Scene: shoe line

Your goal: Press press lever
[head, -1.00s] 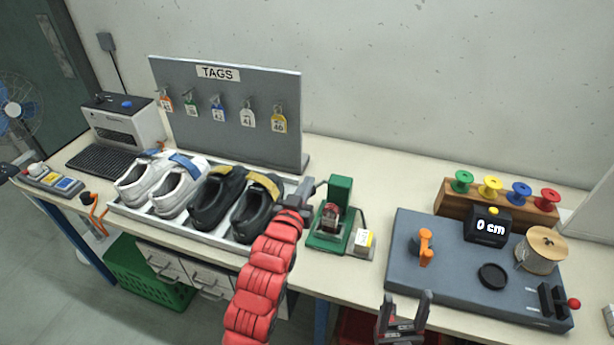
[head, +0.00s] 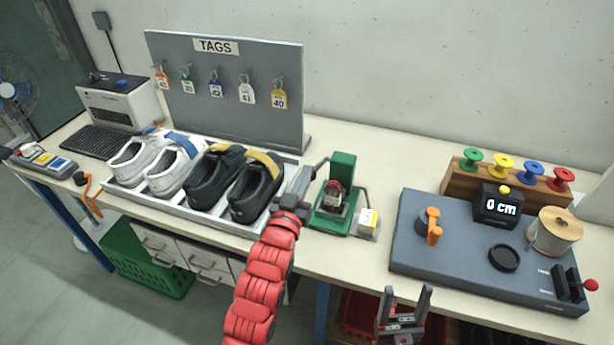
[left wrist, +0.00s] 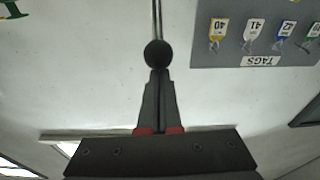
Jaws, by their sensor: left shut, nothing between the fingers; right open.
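The green press (head: 342,190) stands on the bench right of the shoe tray. Its lever shows in the left wrist view as a thin rod ending in a black ball knob (left wrist: 157,53). My left gripper (head: 305,172) is shut and empty, beside the left side of the press. In the left wrist view its fingertips (left wrist: 158,72) are right at the knob; I cannot tell whether they touch it. In the head view the knob is hard to make out behind the gripper. My right gripper (head: 407,298) is open and empty at the bench's front edge.
A tray (head: 122,187) with white and black shoes lies to the left, before the tag board (head: 225,125). A grey board (head: 455,250) with spool, display and red-knobbed handle is to the right. Bare bench lies behind the press.

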